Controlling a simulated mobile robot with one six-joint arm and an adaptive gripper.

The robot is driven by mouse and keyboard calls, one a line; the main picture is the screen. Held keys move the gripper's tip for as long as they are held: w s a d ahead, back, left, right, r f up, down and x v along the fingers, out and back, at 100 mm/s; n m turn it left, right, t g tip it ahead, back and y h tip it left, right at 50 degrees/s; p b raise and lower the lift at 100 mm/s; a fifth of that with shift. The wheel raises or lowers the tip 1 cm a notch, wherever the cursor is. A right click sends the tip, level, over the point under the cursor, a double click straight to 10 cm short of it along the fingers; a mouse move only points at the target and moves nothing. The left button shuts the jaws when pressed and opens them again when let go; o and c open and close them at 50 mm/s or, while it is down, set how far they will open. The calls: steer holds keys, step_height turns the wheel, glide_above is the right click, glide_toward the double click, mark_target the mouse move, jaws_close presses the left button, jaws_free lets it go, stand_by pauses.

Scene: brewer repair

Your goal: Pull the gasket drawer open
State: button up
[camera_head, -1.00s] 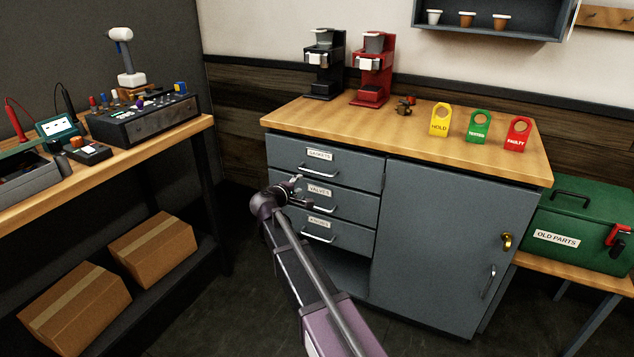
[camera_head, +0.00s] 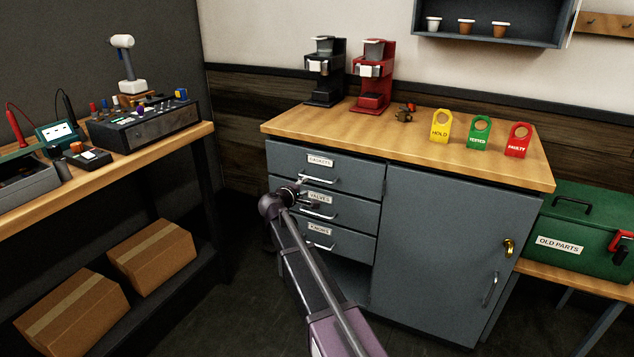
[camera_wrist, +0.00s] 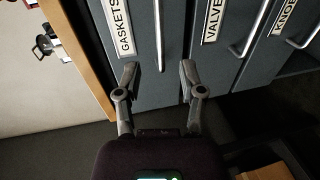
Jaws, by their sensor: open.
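The gasket drawer (camera_head: 285,160) is the top one of three grey drawers in the cabinet. It appears shut, its front level with the drawers below. Its label reads GASKETS, and a metal bar handle (camera_head: 319,180) sits beneath the label. My gripper (camera_head: 312,194) is in front of the drawer stack, near that handle. In the wrist view my gripper (camera_wrist: 158,73) has its two fingers spread with nothing between the tips. The gasket handle (camera_wrist: 159,35) appears ahead, lined up with the gap between the fingers. Contact cannot be told.
The valves drawer (camera_head: 283,196) and knobs drawer (camera_head: 345,243) lie directly below. A cabinet door (camera_head: 440,250) is to the right. Brewers and tags stand on the wooden top (camera_head: 385,136). A workbench (camera_head: 150,155) stands left, with boxes beneath; dark floor is clear between.

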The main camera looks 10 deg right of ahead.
mark_target(317, 179)
steer(key=b+x, duration=0.1)
steer(key=x, duration=0.8)
steer(key=shift+w+d+b, duration=0.15)
steer(key=shift+w+b, duration=0.1)
steer(key=shift+b, duration=0.1)
jaws_close()
steer(key=shift+d, duration=0.2)
steer(key=shift+s+a, duration=0.1)
steer(key=shift+s, duration=0.1)
